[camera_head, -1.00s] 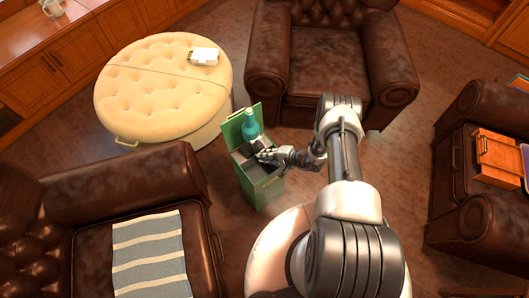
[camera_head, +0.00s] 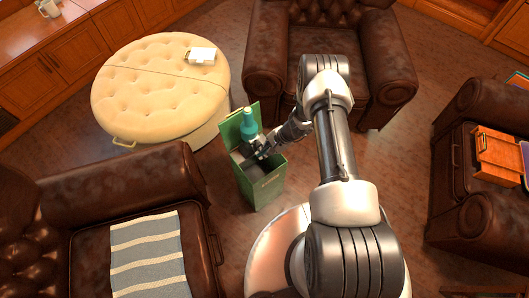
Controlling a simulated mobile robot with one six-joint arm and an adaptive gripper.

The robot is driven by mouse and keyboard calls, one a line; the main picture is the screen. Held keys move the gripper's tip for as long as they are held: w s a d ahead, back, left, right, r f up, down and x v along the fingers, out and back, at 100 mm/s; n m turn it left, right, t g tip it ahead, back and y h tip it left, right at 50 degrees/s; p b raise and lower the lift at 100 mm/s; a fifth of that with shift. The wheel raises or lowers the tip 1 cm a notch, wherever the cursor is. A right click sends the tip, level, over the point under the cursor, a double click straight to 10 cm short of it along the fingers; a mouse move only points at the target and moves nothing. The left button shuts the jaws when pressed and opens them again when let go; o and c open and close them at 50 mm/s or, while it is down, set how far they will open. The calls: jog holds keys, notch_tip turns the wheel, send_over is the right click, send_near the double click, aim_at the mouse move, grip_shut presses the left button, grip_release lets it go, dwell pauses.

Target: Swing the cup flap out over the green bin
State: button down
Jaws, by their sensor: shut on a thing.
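The green bin (camera_head: 264,187) stands on the floor in the middle, between the round ottoman and my arm. Its green back panel (camera_head: 232,127) stands up at the left rear. A teal bottle (camera_head: 249,127) stands upright at the bin's rear. My gripper (camera_head: 262,149) is at the bin's top, just right of and in front of the bottle. It is shut on a small part there, which I take to be the cup flap; the fingers mostly hide it. Dark grey shows in the bin's opening beside the fingers.
A tufted cream ottoman (camera_head: 160,85) with a white book (camera_head: 201,55) stands behind left. Brown leather armchairs stand at the back (camera_head: 325,70), right (camera_head: 470,200) and front left (camera_head: 120,195); the last bears a striped cloth (camera_head: 150,255). Bare floor (camera_head: 400,150) lies between the back and right chairs.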

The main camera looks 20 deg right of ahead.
jog(key=shift+s, duration=0.1)
dwell(0.3)
jog(key=c, duration=1.7)
grip_release()
